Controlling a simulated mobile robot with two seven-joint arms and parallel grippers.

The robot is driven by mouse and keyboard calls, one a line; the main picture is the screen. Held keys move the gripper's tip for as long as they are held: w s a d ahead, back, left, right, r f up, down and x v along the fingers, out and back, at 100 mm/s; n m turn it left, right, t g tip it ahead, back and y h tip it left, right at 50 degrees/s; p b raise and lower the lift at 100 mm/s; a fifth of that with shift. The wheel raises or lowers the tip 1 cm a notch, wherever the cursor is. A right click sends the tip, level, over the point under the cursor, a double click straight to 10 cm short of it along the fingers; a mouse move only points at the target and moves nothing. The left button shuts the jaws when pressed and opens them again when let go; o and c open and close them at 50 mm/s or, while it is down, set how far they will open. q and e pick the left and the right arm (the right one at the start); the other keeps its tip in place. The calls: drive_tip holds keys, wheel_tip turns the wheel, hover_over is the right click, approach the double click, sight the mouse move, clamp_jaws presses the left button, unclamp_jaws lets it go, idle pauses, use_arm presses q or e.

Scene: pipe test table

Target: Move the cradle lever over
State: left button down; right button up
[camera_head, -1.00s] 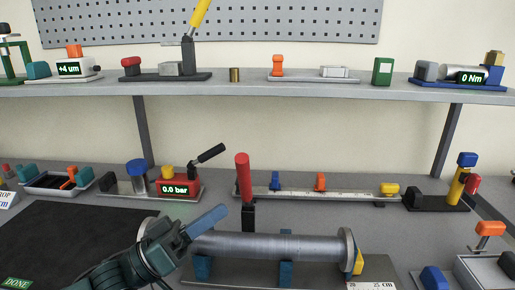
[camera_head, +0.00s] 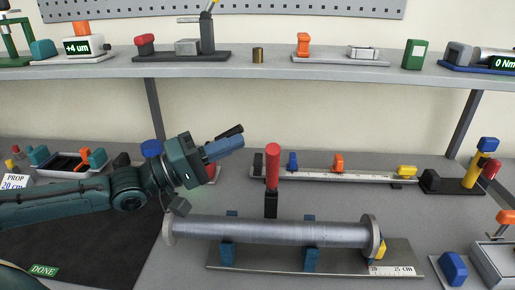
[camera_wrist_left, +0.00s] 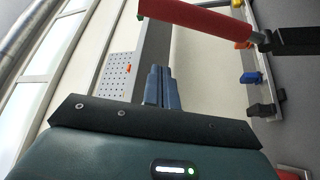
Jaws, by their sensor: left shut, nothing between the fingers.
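The cradle lever has a red handle (camera_head: 272,166) on a black base and stands about upright behind the pipe (camera_head: 275,233). The grey flanged pipe lies across the blue cradle supports (camera_head: 227,254). My left gripper (camera_head: 228,147) is shut and empty, its blue fingers pointing right, to the left of the red handle and apart from it. In the left wrist view the shut fingers (camera_wrist_left: 162,88) show below the red handle (camera_wrist_left: 205,18), with a gap between them. My right gripper is not in view.
Behind the lever lies a rail (camera_head: 340,175) with coloured sliders. The pressure gauge block is partly hidden behind my left gripper. A shelf (camera_head: 270,75) with instruments runs above. A black mat (camera_head: 100,245) lies at the left. A blue block (camera_head: 453,267) sits at the front right.

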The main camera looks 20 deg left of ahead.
sight(272, 171)
use_arm(q)
drive_tip(key=shift+w+d+f+p, duration=0.15)
drive_tip(key=shift+d+p, duration=0.55)
drive_tip(key=shift+d, duration=0.65)
drive_tip(key=shift+s+d+f+p, duration=0.15)
drive_tip(key=shift+d+p, duration=0.55)
drive_tip(key=shift+d, duration=0.6)
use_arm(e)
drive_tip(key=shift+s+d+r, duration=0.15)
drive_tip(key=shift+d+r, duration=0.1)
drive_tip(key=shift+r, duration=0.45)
use_arm(q)
drive_tip(key=shift+w, duration=0.15)
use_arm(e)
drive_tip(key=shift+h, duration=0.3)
